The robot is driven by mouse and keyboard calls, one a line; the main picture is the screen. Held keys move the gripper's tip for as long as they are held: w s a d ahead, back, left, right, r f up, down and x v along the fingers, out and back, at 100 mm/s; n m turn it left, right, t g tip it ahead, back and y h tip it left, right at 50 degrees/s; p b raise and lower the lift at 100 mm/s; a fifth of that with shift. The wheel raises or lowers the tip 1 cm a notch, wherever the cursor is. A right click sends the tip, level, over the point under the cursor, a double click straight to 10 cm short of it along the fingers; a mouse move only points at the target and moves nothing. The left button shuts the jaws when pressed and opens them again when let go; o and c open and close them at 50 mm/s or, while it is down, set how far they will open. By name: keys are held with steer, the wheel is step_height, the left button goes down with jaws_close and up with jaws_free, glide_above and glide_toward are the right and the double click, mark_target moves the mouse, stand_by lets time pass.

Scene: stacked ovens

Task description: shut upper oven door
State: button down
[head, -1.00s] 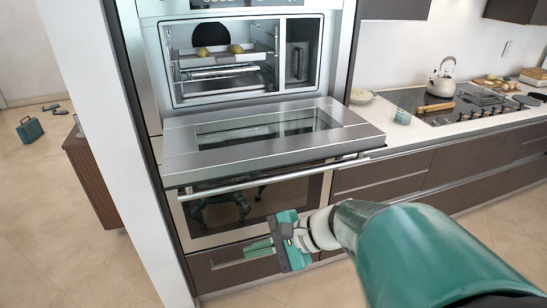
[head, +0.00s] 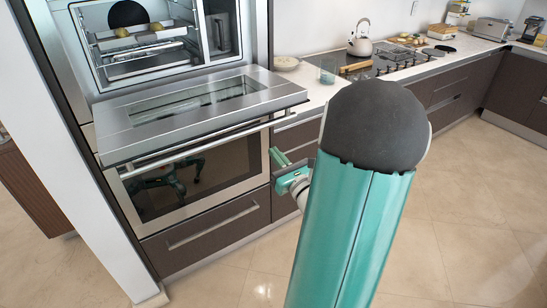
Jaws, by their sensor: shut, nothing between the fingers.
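The upper oven (head: 92,40) is open at the upper left, with racks and food inside. Its door (head: 128,140) is folded down, roughly level, with a glass window and a bar handle (head: 200,143) along its front edge. My gripper (head: 280,168) is below and to the right of the door, beside the right end of the lower oven. It is shut with nothing in it and appears apart from the door. My green arm hides part of the gripper's wrist and the counter behind.
The lower oven (head: 215,175) is closed beneath the open door, above a drawer (head: 205,226). A counter with a kettle (head: 359,38), a glass bowl (head: 327,70) and a cooktop (head: 395,62) runs to the right. The floor (head: 470,220) at right is clear.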

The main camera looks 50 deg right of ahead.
mark_target(253, 129)
steer(key=x, duration=0.7)
steer(key=shift+w+a, duration=0.2)
steer(key=shift+w, duration=0.05)
steer(key=r, duration=0.4)
steer(key=shift+s+a, duration=0.1)
steer(key=shift+s, duration=0.1)
steer(key=shift+r, duration=0.1)
